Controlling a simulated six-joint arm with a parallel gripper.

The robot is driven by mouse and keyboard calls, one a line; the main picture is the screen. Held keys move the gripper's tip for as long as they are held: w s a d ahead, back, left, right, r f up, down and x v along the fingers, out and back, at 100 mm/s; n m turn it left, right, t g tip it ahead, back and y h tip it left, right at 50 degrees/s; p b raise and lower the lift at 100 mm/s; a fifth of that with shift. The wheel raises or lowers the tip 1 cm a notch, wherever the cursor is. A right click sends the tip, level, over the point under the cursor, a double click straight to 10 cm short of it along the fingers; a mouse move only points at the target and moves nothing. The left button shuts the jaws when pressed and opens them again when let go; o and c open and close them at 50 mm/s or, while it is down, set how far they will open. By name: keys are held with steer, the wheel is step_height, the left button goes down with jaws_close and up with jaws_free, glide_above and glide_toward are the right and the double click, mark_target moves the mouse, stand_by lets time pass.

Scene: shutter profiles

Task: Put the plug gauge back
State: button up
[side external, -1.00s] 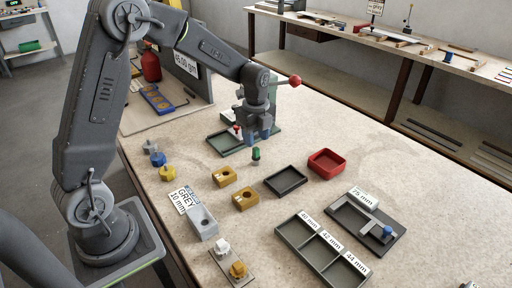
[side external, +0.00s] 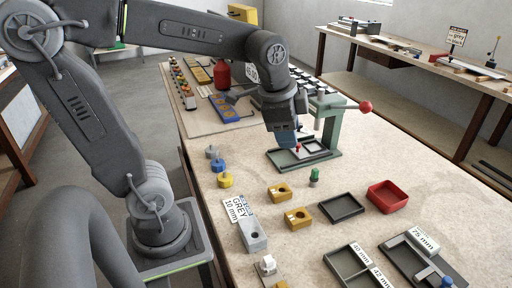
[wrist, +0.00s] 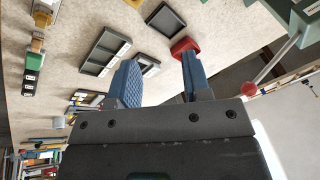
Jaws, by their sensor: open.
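A small green-topped piece (side external: 314,176) stands upright on the table in front of the green press; I cannot tell if it is the plug gauge. Knobbed pieces in grey (side external: 211,152), blue (side external: 218,165) and yellow (side external: 225,180) stand at the left. My gripper (side external: 290,150) is tilted over the tray at the press base, blue fingers downward. In the wrist view its two fingers (wrist: 161,78) are apart, with nothing seen between them. A small red tip (side external: 297,148) shows beside the fingers; what it belongs to is partly hidden.
The green press (side external: 328,125) with its red-knobbed lever stands close right of my gripper. Yellow holed blocks (side external: 298,218), a black tray (side external: 341,207), a red tray (side external: 387,196) and a grey block (side external: 252,236) are nearer.

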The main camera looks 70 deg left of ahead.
steer(key=s+d+n+t, duration=0.2)
steer(key=s+n, duration=0.5)
steer(key=s, duration=0.1)
steer(key=shift+s+d+f, duration=0.15)
steer(key=shift+s+f, duration=0.15)
steer(key=shift+f, duration=0.15)
